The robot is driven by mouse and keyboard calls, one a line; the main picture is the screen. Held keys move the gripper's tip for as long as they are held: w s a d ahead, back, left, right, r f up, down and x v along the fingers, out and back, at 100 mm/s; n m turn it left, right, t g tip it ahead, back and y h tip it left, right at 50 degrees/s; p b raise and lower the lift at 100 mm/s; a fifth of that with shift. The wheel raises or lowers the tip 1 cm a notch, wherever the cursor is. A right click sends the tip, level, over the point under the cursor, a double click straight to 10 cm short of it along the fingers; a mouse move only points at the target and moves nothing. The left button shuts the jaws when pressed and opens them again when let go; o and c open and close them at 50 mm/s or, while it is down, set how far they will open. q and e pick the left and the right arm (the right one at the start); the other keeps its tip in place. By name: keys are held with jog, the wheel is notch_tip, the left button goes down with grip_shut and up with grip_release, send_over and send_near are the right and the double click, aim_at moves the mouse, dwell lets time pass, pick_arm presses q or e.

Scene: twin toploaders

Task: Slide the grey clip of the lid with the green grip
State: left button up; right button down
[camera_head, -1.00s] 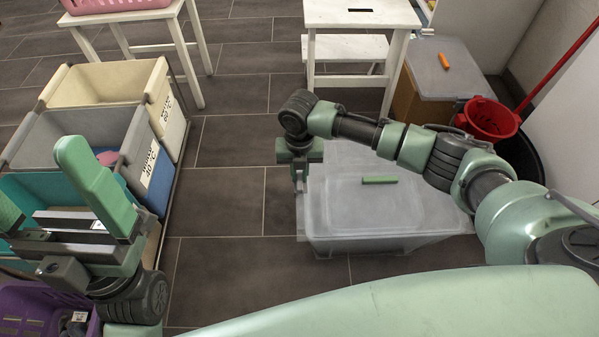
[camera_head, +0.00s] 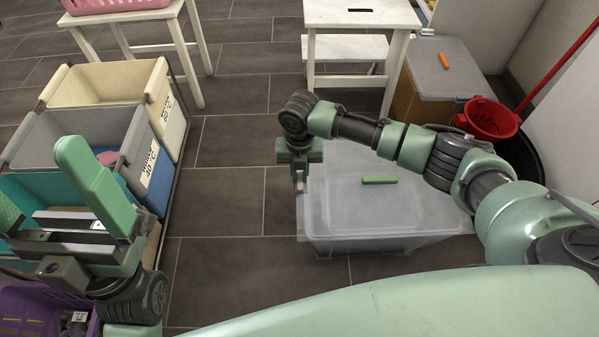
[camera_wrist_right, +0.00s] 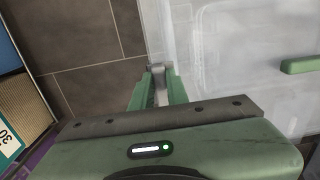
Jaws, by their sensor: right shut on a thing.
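The translucent lid (camera_head: 335,205) with the green grip (camera_head: 380,180) lies on a clear bin on the floor. In the right wrist view the lid (camera_wrist_right: 235,45) fills the right side, with its green grip (camera_wrist_right: 302,65) at the edge. My right gripper (camera_head: 300,188) points down at the lid's left edge. In the right wrist view its fingers (camera_wrist_right: 158,82) are shut on the small grey clip (camera_wrist_right: 156,71), which is mostly hidden between them. My left gripper (camera_head: 52,205) is at the lower left, fingers wide apart and empty, away from the lid.
A second toploader with an orange grip (camera_head: 444,61) stands at the back right, beside a red bucket (camera_head: 490,118). A white step stool (camera_head: 360,15) is behind the lid. Laundry bins (camera_head: 110,82) and a purple basket (camera_head: 30,310) are at left. Tiled floor (camera_head: 230,200) between is clear.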

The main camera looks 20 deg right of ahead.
jog(key=shift+a+r+p, duration=0.1)
jog(key=shift+a+p, duration=0.3)
jog(key=shift+p, duration=0.1)
jog(key=shift+w+a+p, duration=0.2)
jog(key=shift+a+p, duration=0.15)
jog(key=shift+a, duration=0.2)
jog(key=c, duration=1.4)
grip_release()
jog(key=shift+f, duration=0.2)
jog(key=shift+o, duration=0.2)
jog(key=shift+r, duration=0.15)
